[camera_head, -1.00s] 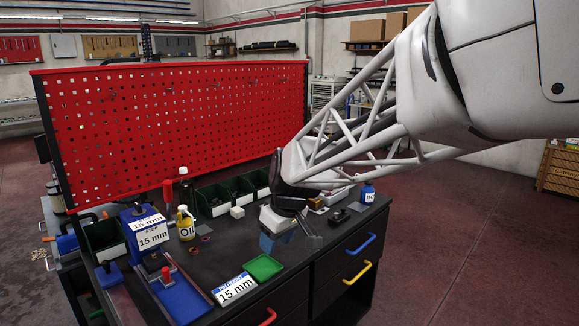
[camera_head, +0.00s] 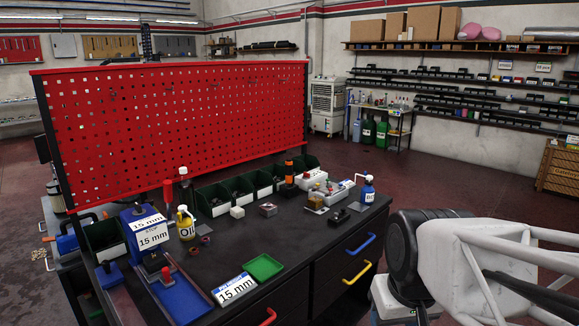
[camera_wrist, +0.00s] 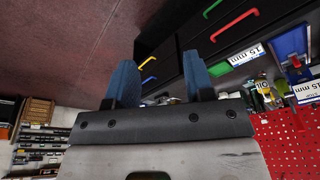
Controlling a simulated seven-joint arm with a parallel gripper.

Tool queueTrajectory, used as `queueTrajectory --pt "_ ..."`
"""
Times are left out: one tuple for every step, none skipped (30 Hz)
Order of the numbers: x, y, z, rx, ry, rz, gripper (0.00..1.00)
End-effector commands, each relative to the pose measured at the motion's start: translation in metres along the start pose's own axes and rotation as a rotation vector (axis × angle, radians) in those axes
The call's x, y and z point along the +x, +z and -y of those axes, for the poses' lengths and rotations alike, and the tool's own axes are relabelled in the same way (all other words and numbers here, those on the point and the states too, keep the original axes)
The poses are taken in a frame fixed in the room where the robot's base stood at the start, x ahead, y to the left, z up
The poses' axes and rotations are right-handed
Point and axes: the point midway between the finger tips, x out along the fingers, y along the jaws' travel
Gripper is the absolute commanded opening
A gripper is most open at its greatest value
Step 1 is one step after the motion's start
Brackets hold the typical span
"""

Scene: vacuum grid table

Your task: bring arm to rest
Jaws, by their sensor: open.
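My gripper shows in the wrist view (camera_wrist: 158,82) with its two blue fingers wide apart and nothing between them. In the head view my arm's end is at the lower right, off the front of the dark workbench (camera_head: 225,262), and the fingertips are below the picture edge. The wrist view looks past the fingers at the bench's drawer fronts and the red floor.
The bench carries a blue 15 mm device (camera_head: 145,235), a yellow oil bottle (camera_head: 186,225), a green tray (camera_head: 264,267), a blue bottle (camera_head: 368,190) and several dark bins. A red pegboard (camera_head: 180,125) stands behind. The floor (camera_head: 455,185) right of the bench is open.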

Motion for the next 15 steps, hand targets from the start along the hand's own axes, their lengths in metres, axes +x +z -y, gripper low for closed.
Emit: queueTrajectory --pt "0.000 0.010 -0.004 0.028 0.009 -0.003 0.48" --pt "0.000 0.015 -0.006 0.041 0.013 -0.003 0.48" --pt "0.000 0.021 -0.008 0.058 0.019 -0.003 0.48" --pt "0.000 0.025 -0.010 0.068 0.023 -0.004 0.48" --pt "0.000 0.028 -0.011 0.077 0.026 -0.005 0.48" --pt "0.001 0.031 -0.012 0.088 0.029 -0.004 0.48" --pt "0.001 0.033 -0.013 0.095 0.031 -0.004 0.48" --pt "0.001 0.035 -0.014 0.099 0.033 -0.004 0.48" --pt "0.002 0.036 -0.014 0.103 0.034 -0.003 0.48" --pt "0.002 0.037 -0.014 0.105 0.035 -0.003 0.48" --pt "0.002 0.037 -0.014 0.106 0.035 -0.003 0.48" --pt "0.002 0.038 -0.014 0.107 0.035 -0.003 0.48" --pt "0.002 0.038 -0.014 0.107 0.035 -0.003 0.48" --pt "0.002 0.037 -0.014 0.107 0.035 -0.003 0.48" --pt "0.002 0.037 -0.014 0.106 0.035 -0.003 0.48"
